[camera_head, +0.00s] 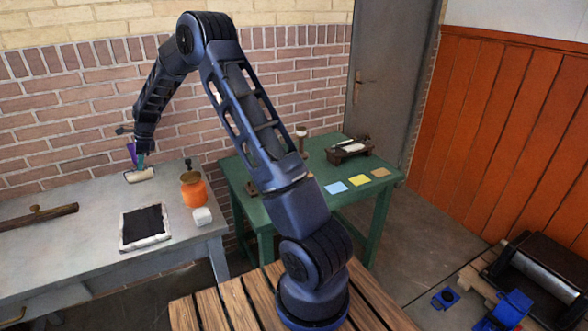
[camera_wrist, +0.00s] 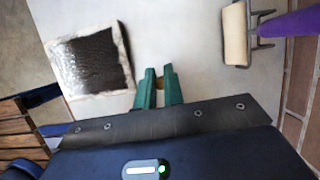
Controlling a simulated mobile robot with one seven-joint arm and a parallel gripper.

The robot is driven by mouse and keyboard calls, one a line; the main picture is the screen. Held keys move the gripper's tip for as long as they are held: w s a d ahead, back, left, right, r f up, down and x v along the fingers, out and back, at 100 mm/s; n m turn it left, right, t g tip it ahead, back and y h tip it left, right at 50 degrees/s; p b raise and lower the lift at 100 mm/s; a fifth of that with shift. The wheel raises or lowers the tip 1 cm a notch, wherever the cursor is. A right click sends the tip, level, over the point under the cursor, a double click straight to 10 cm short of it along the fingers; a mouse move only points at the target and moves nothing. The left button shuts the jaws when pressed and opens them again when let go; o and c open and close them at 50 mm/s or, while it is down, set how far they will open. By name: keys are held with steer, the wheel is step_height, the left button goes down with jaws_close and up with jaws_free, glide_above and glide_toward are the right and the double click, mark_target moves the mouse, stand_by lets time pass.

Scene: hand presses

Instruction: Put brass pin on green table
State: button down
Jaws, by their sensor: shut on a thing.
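My gripper (camera_head: 141,159) hangs over the grey table, near the paint roller, and points down. In the wrist view its green fingers (camera_wrist: 159,73) are closed on a small brass-coloured thing, likely the brass pin (camera_wrist: 160,83). Only a sliver of it shows between the fingers; the rest is hidden. The pin cannot be made out in the head view. The green table (camera_head: 322,168) stands to the right of the grey table, partly hidden behind my arm.
The grey table (camera_head: 80,205) holds a roller (camera_head: 139,175) with a purple handle, a black pad (camera_head: 145,225), an orange jar (camera_head: 193,190) and a white block (camera_head: 202,216). The green table holds coloured cards (camera_head: 358,180) and a small press (camera_head: 350,149). Bare green surface shows around them.

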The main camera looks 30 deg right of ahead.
steer(key=s+d+r, duration=0.1)
steer(key=s+d, duration=0.1)
steer(key=d, duration=1.9)
glide_above(243, 197)
steer(key=d, duration=0.2)
steer(key=f, duration=1.9)
steer(key=shift+s+a+f, duration=0.15)
steer(key=shift+s+f, duration=0.05)
steer(key=shift+f, duration=0.1)
steer(key=c, duration=1.8)
jaws_free()
steer(key=shift+f, duration=0.1)
steer(key=shift+c, duration=0.2)
steer(key=o, duration=0.3)
